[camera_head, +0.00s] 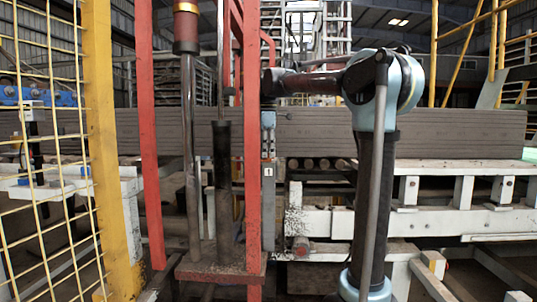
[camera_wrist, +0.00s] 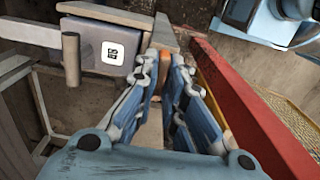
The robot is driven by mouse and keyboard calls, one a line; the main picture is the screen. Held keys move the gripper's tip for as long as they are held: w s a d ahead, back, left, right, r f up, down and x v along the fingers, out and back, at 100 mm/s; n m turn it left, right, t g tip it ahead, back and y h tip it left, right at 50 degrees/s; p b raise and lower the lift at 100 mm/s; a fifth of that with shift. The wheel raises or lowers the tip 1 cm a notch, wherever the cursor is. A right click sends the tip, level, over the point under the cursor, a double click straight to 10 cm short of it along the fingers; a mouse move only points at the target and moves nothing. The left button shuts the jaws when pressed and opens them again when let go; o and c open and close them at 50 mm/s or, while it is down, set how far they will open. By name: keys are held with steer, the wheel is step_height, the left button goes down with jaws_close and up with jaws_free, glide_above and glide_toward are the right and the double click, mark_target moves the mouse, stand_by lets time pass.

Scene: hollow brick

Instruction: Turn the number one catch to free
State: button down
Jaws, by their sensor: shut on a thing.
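A grey upright post (camera_head: 268,207) with a white plate marked 1 (camera_head: 268,171) stands behind a red upright in the head view. In the wrist view, a grey box with a white label (camera_wrist: 112,54) and a short round peg (camera_wrist: 71,58) lies left of my gripper. My gripper (camera_head: 268,152) points down just above the number plate. Its blue fingers (camera_wrist: 166,62) close around a narrow tan bar (camera_wrist: 164,32), which I take for the number one catch. The fingers hide most of the bar, and its turned position is unclear.
A red beam (camera_wrist: 245,115) runs close along the right of my fingers in the wrist view. Red uprights (camera_head: 254,130) and a dark cylinder (camera_head: 223,180) stand left of my gripper. A long grey stack (camera_head: 455,133) lies behind, and a yellow mesh fence (camera_head: 45,150) is at left.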

steer(key=shift+w+d, duration=0.1)
steer(key=shift+w, duration=0.05)
steer(key=c, duration=1.7)
jaws_free()
steer(key=shift+r, duration=0.1)
step_height(320, 180, up, 12)
steer(key=shift+f, duration=0.15)
steer(key=s+d+f+m+t, duration=0.1)
steer(key=s+d+f+m, duration=0.3)
steer(key=s+d+f, duration=0.5)
steer(key=s+d+f+m, duration=0.3)
steer(key=s+f+m, duration=0.25)
steer(key=f, duration=0.65)
steer(key=s+d+f+m+t, duration=0.1)
steer(key=s+d+f+m, duration=0.3)
steer(key=s+d+f, duration=0.55)
steer(key=s+f+m, duration=0.1)
steer(key=s+f, duration=0.1)
steer(key=f, duration=0.3)
steer(key=s+f+m, duration=0.1)
steer(key=s+f, duration=0.2)
steer(key=f, duration=0.3)
steer(key=s+f+m, duration=0.2)
steer(key=s+f, duration=0.1)
steer(key=f, duration=0.3)
steer(key=shift+a+f, duration=0.15)
